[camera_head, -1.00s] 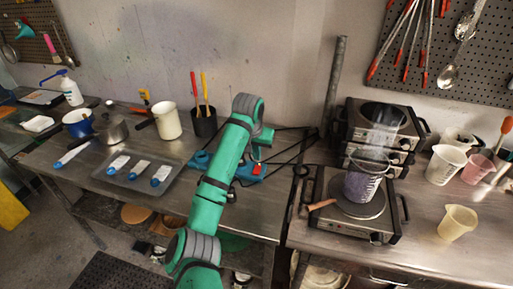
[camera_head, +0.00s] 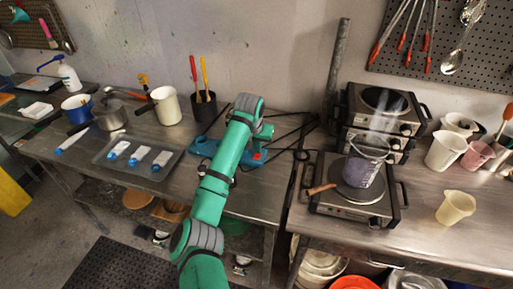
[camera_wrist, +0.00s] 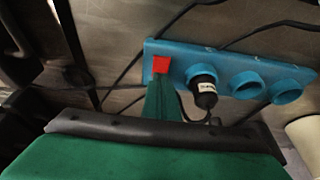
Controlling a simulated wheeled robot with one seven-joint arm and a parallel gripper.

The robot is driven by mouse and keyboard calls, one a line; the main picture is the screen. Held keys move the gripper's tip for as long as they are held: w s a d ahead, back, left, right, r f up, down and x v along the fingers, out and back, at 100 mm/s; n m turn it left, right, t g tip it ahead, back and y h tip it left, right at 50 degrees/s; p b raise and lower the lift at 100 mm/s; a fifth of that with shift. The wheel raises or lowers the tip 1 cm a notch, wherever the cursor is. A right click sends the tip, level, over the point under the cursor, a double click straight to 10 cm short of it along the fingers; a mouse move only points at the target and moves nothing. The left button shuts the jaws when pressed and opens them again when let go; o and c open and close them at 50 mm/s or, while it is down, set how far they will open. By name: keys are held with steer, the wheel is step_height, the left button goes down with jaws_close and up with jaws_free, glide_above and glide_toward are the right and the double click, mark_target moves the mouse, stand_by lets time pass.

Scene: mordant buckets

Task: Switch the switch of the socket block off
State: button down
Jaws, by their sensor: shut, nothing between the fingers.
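The blue socket block (camera_wrist: 226,72) lies on the metal table in the wrist view, with a red switch (camera_wrist: 161,64) at its left end. A black plug (camera_wrist: 203,92) sits in the socket beside the switch. The other round sockets to its right look empty. In the head view the block (camera_head: 203,147) is partly hidden behind my green arm, and the red switch (camera_head: 257,156) shows just right of it. My gripper (camera_wrist: 160,82) is shut and empty, its tips close to the front of the switch. I cannot tell whether they touch it.
Black cables run around the block. A tray (camera_head: 104,152) with several white labelled items lies to the left. A black cup (camera_head: 203,107) with tools stands behind.

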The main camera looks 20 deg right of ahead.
mark_target(255, 157)
steer(key=shift+s+f, duration=0.1)
steer(key=shift+f, duration=0.1)
steer(key=shift+s+a+f, duration=0.1)
steer(key=shift+s+a, duration=0.4)
steer(key=shift+s, duration=0.2)
step_height(255, 157, up, 5)
steer(key=shift+a+f, duration=0.1)
steer(key=shift+a, duration=0.05)
steer(key=v, duration=0.9)
steer(key=shift+s+r, duration=0.25)
steer(key=shift+r, duration=0.1)
